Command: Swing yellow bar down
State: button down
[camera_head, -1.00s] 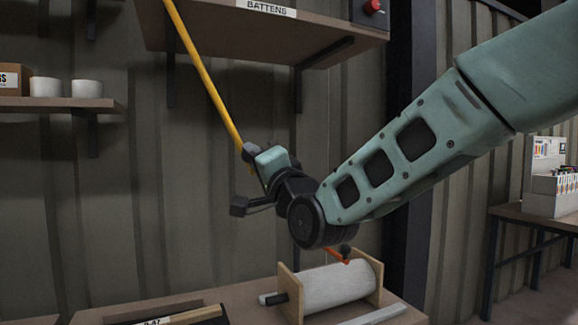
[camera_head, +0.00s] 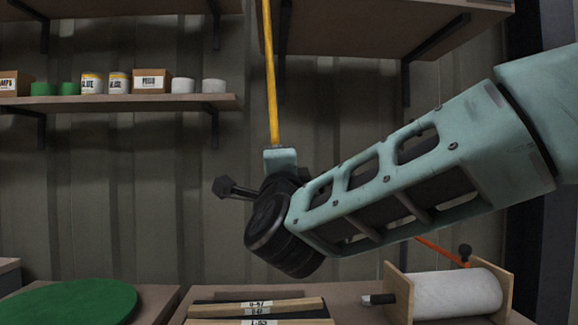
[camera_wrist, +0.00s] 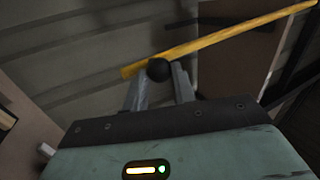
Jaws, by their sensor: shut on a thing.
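The yellow bar (camera_head: 271,75) hangs down from the top edge in the head view, almost upright, in front of the upper shelf. Its lower end meets my gripper (camera_head: 277,153), which is partly hidden by my wrist. In the wrist view the bar (camera_wrist: 225,37) runs slantwise to the upper right. A black ball knob (camera_wrist: 158,69) sits near its lower end, between the two fingers of my gripper (camera_wrist: 160,78). The fingers are shut on this knob. The bar's upper end is out of the head view.
An upper shelf (camera_head: 390,30) overhangs at the right. A lower shelf (camera_head: 120,102) at the left holds tins, cups and boxes. Below, a bench carries a green disc (camera_head: 75,303), labelled battens (camera_head: 256,306) and a white roll on a stand (camera_head: 455,293). The wall space between is clear.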

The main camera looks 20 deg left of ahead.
jog(key=c, duration=1.2)
grip_release()
jog(key=shift+o, duration=0.2)
jog(key=shift+s, duration=0.1)
jog(key=b+v, duration=0.1)
jog(key=v, duration=1.6)
jog(key=shift+f, duration=0.2)
